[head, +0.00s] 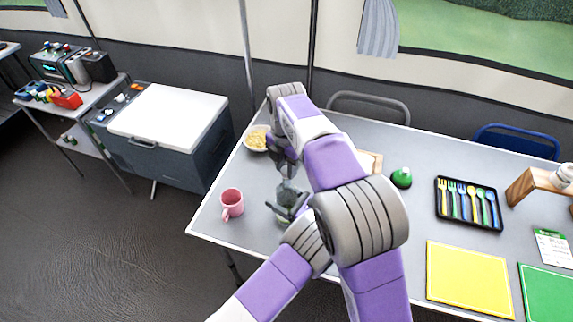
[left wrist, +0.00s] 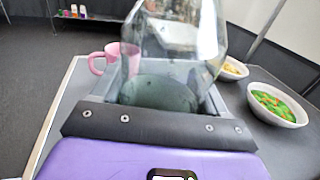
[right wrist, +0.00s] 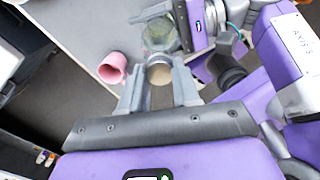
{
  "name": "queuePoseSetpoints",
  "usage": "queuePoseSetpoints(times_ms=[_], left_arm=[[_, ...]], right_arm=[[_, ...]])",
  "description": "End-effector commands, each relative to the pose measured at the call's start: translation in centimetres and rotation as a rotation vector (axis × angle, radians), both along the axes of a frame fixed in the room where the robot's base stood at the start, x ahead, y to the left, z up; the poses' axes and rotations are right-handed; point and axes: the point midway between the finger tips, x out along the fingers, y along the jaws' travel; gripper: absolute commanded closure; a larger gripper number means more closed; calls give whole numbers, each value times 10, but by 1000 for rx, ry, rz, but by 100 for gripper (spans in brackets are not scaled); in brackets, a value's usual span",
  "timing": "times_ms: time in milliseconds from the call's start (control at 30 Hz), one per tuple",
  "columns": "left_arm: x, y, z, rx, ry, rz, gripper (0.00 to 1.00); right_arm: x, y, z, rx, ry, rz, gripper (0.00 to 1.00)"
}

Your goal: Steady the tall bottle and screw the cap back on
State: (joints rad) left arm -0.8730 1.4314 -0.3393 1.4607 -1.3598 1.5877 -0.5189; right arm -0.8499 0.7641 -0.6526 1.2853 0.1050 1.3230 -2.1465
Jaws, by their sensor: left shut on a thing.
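The tall bottle (left wrist: 200,40) is clear glass with a dark green bottom, standing between the fingers of my left gripper (left wrist: 160,95) in the left wrist view. In the head view the bottle (head: 284,219) is partly covered by my left gripper (head: 291,208), which is shut on it. My right gripper (head: 287,180) is above the bottle. In the right wrist view, the small round cap (right wrist: 160,73) sits between the fingertips of my right gripper (right wrist: 160,82), which look closed on it. The bottle (right wrist: 158,36) shows just beyond; whether cap and neck touch is unclear.
A pink mug (head: 232,202) stands left of the bottle on the grey table (head: 215,228). A bowl of yellow food (head: 257,139) is behind it. A bowl of green and orange food (left wrist: 278,105) shows right in the left wrist view. A green-topped object (head: 401,178) and cutlery tray (head: 469,225) stand right.

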Motion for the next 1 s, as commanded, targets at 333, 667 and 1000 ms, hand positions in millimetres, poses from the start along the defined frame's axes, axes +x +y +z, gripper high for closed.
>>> queuePoseSetpoints(times_ms=[333,667,1000], left_arm=[[0,0,0,-1,1,0,100],[0,0,0,-1,1,0,100],[0,0,0,-1,1,0,100]], right_arm=[[0,0,0,1,-1,-160,100],[0,0,0,2,0,-753,100],[0,0,0,2,-1,-1389,100]])
